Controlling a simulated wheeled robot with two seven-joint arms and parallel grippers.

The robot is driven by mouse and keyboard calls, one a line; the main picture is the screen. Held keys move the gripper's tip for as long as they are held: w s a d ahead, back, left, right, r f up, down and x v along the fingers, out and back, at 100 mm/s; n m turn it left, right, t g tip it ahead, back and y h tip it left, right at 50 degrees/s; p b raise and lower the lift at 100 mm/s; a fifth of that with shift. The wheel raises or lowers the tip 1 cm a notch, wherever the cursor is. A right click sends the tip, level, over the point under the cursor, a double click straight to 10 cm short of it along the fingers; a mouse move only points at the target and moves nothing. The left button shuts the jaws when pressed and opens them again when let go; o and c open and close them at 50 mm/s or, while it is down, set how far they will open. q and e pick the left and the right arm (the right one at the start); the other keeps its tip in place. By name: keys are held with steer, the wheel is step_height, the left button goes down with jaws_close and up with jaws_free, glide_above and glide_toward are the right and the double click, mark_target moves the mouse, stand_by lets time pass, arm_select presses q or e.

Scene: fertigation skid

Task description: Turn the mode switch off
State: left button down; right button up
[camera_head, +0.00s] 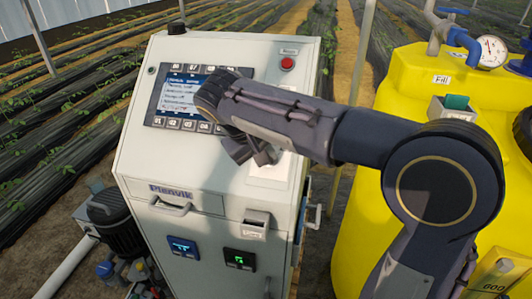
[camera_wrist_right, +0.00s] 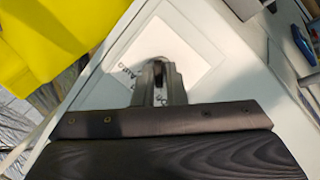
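The mode switch's white plate (camera_wrist_right: 190,52) is on the sloped panel of the grey control cabinet (camera_head: 235,52); part of its lettering shows, including what looks like "AUTO". My right gripper (camera_wrist_right: 158,72) is over this plate with its fingers close together. A small dark shape shows between the fingertips, probably the switch knob; whether the fingers touch it I cannot tell. In the head view, my right gripper (camera_head: 256,153) hangs down at the plate (camera_head: 268,168), and my forearm hides the knob and the upper plate. My left gripper is not in view.
A lit screen (camera_head: 176,92) with keys is left of my right gripper. A red button (camera_head: 288,63) is above my forearm. A drawer handle (camera_head: 170,208) and two small displays are lower on the cabinet. A yellow tank (camera_head: 405,90) stands close on the right.

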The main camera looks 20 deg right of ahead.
steer(key=o, duration=0.3)
steer(key=shift+f, duration=0.1)
steer(key=shift+o, duration=0.2)
steer(key=shift+d, duration=0.1)
steer(key=v, duration=0.8)
steer(key=shift+f, duration=0.1)
steer(key=s+d+f+y+b, duration=0.1)
steer(key=s+d+f+y, duration=0.4)
steer(key=s+d+f, duration=0.35)
steer(key=s+a+f+m+t+y+b, duration=0.1)
steer(key=s+a+f+m+t+y, duration=0.1)
steer(key=s+a+f, duration=0.4)
steer(key=s+f+t+y, duration=0.1)
steer(key=s+f+y, duration=0.1)
steer(key=s+f, duration=0.3)
steer(key=shift+s+f, duration=0.4)
steer(key=shift+s, duration=0.65)
